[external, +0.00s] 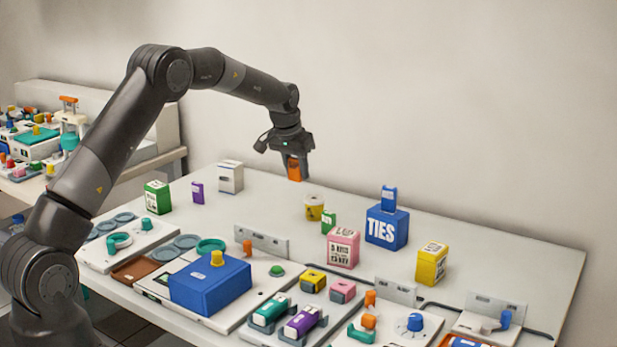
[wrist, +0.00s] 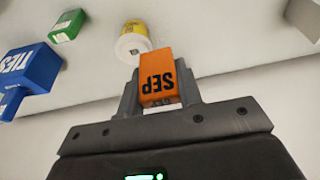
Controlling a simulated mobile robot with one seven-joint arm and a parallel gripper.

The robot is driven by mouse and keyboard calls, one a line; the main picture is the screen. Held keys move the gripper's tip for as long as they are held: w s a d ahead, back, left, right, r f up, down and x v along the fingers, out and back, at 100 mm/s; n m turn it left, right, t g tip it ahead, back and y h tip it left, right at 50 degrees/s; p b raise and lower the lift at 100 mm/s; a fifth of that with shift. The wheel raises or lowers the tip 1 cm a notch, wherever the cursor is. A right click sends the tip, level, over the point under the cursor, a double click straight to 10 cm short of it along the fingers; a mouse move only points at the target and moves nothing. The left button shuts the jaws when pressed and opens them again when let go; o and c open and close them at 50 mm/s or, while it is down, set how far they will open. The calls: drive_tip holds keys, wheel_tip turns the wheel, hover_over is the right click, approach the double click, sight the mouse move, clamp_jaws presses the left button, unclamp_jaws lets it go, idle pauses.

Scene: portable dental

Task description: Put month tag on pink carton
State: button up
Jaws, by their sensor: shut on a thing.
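My gripper (external: 296,168) is shut on an orange month tag (external: 295,171) and holds it in the air above the back of the table. In the wrist view the tag (wrist: 159,80) reads SEP, upside down, between the two fingers (wrist: 160,97). The pink carton (external: 343,248) stands upright on the table, lower and to the right of my gripper, with dark print on its front and a pale top. Nothing shows on top of it. The pink carton is not visible in the wrist view.
A yellow-white tub (external: 314,207) and a green box (external: 328,222) stand near the pink carton. A blue TIES box (external: 387,228) with a smaller blue piece on top is to its right, then a yellow carton (external: 431,264). Trays with devices fill the front.

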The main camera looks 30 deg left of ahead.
drive_tip(key=shift+s+d+r, duration=0.25)
drive_tip(key=shift+d+r, duration=0.05)
drive_tip(key=shift+d, duration=0.3)
drive_tip(key=s+d+r, duration=0.4)
drive_tip(key=s+d, duration=0.7)
drive_tip(key=d, duration=0.3)
drive_tip(key=s+d+r, duration=0.4)
drive_tip(key=s+d, duration=0.6)
drive_tip(key=d, duration=0.4)
hover_over(348, 230)
drive_tip(key=s, duration=0.1)
wheel_tip(348, 230, down, 7)
drive_tip(key=shift+s+f, duration=0.1)
drive_tip(key=shift+f, duration=1.95)
drive_tip(key=shift+f, duration=0.1)
drive_tip(key=o, duration=1)
drive_tip(key=shift+c, duration=0.2)
